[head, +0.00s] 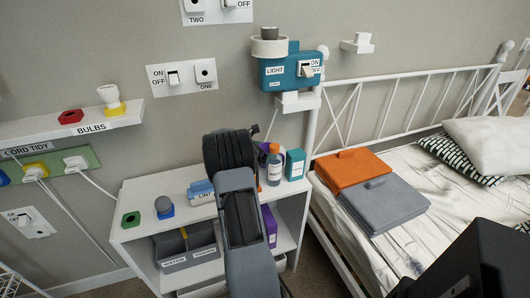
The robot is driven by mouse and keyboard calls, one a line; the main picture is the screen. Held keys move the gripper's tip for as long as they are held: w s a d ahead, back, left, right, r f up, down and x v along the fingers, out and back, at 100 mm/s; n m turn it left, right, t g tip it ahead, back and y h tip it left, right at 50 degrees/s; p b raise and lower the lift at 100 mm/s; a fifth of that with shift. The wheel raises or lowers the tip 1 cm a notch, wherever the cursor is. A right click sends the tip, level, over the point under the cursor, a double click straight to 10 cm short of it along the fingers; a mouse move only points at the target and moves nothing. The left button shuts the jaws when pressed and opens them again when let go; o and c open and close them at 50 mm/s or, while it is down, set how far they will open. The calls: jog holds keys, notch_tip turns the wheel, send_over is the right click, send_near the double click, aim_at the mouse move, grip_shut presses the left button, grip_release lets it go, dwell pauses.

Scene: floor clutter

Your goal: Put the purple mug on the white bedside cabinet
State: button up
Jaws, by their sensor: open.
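The white bedside cabinet (144,194) stands against the wall, left of the bed, with an open shelf below its top. I cannot make out the purple mug for certain. A small purple patch (264,147) shows beside my arm at the back of the cabinet top, mostly hidden. Another purple thing (270,226), flat-sided like a box, stands on the shelf below, partly behind my arm. My arm rises from the bottom middle in front of the cabinet and hides part of its top. My gripper's fingers do not show.
The cabinet top holds a green block (131,219), a blue-based knob (164,207), a lint box (203,191), a bottle (274,168) and a teal box (295,164). A grey caddy (188,258) is on the shelf. Folded orange (351,168) and grey (385,204) cloths lie on the bed.

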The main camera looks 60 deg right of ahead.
jog(key=shift+r, duration=0.2)
jog(key=w+a+r+m+t+y+p, duration=0.1)
jog(key=w+a+r+m+y, duration=0.15)
jog(key=a, duration=0.85)
jog(key=w+a+r+m+t+y+p, duration=0.15)
jog(key=a+r, duration=0.25)
jog(key=a, duration=0.6)
jog(key=s+a+m+t+y, duration=0.3)
jog(key=s+a+m+y, duration=0.1)
jog(key=a, duration=0.9)
jog(key=s+a+m+t+y+b, duration=0.1)
jog(key=s+a+m+t+y, duration=0.3)
jog(key=a, duration=1)
jog(key=shift+s+m, duration=0.7)
jog(key=shift+s, duration=0.35)
jog(key=shift+r, duration=0.1)
